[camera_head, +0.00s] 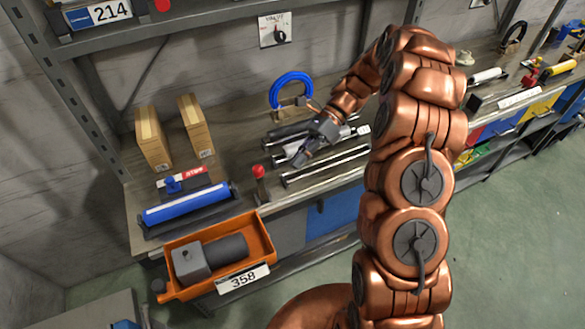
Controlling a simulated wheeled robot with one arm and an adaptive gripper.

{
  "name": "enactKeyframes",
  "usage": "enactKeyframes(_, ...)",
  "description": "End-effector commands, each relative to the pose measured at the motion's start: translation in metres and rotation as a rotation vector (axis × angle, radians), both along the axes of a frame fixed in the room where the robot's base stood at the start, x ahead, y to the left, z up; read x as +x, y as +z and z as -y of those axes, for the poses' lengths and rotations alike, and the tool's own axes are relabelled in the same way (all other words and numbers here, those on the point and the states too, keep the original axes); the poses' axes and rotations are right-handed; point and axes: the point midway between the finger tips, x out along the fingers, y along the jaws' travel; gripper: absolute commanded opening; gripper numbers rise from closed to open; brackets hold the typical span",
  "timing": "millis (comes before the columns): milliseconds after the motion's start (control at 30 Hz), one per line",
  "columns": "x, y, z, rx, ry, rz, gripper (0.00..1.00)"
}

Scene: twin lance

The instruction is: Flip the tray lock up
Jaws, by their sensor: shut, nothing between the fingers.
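An orange tray (264,237) sits at the front left of the workbench, with a grey motor-like part (195,262) lying in it. A small upright lever with a red knob (258,171) stands behind the tray's right rear corner. A dark round knob (158,286) shows at the tray's left front corner. I cannot tell which of these, if either, is the tray lock. My gripper (299,160) is shut and empty, pointing down and left over the bench. It is to the right of the red-knobbed lever and apart from it. My fingertips are small in this view.
A blue roller (187,205) in a dark holder lies behind the tray. Two cardboard boxes (152,138) stand farther back. Metal rods (325,165) lie beneath and beside my gripper. A blue coil (291,88) stands behind it. A shelf post (70,85) rises at left.

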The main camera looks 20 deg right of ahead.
Motion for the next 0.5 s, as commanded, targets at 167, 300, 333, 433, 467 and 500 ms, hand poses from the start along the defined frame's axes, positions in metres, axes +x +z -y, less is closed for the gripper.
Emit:
enactKeyframes(167, 0.0089, -0.0019, 0.0092, -0.002, -0.002, 0.003, 0.00)
enactKeyframes(300, 0.0107, -0.0011, 0.0118, 0.000, -0.001, 0.001, 0.00)
enactKeyframes(333, 0.0109, -0.0009, 0.0122, 0.000, -0.001, 0.001, 0.00)
enactKeyframes(433, 0.0112, -0.0007, 0.0126, 0.000, -0.001, 0.001, 0.00)
enactKeyframes(467, 0.0113, -0.0006, 0.0126, 0.000, -0.001, 0.001, 0.00)
enactKeyframes(500, 0.0112, -0.0007, 0.0126, 0.000, -0.001, 0.001, 0.00)
